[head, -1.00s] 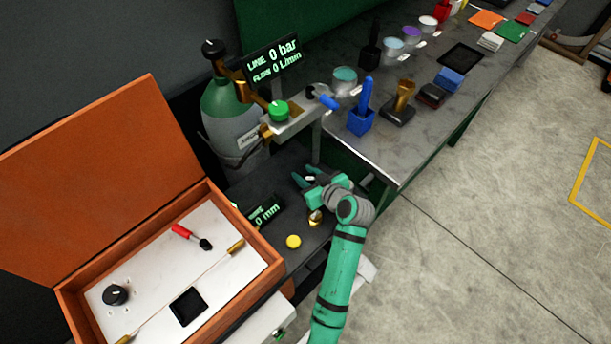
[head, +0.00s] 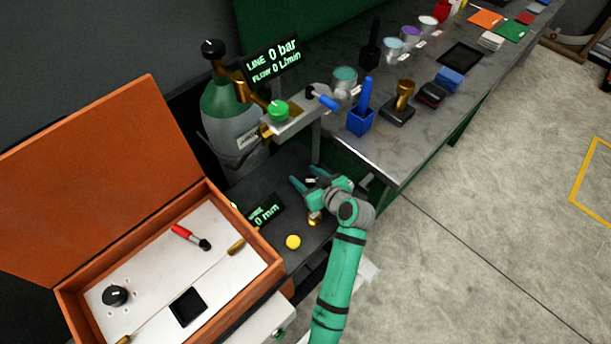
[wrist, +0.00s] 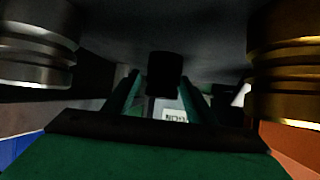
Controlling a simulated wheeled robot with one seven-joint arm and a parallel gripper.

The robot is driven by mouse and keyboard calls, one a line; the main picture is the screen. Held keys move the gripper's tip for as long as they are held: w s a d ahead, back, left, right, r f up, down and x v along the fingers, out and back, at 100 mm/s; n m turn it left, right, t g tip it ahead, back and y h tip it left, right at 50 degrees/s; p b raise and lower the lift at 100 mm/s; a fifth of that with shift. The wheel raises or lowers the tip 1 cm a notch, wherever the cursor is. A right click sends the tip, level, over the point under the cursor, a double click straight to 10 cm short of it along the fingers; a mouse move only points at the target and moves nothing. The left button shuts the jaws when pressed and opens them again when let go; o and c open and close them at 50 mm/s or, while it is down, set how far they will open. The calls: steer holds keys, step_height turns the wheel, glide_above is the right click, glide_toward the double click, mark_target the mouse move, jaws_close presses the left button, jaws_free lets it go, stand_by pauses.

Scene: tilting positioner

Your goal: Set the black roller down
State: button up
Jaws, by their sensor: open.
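The black roller (wrist: 164,74) is a short dark cylinder in the wrist view, between and beyond the tips of my teal fingers. It shows against a dark surface; whether it touches that surface is too dark to tell. In the head view I cannot make it out against the dark shelf. My gripper (head: 304,177) is open, low over the dark shelf (head: 262,178), with its fingers apart on either side of the roller. I see no finger pressed on it.
A brass fitting (head: 314,219) sits close by my gripper, and a yellow button (head: 293,242) is nearer. A display (head: 265,212) and an open orange case (head: 238,285) lie left. The grey bench (head: 405,165) stands right, with a blue holder (head: 360,122) near its edge.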

steer(key=v, duration=1.1)
steer(key=shift+s+r, duration=0.1)
steer(key=shift+s, duration=0.2)
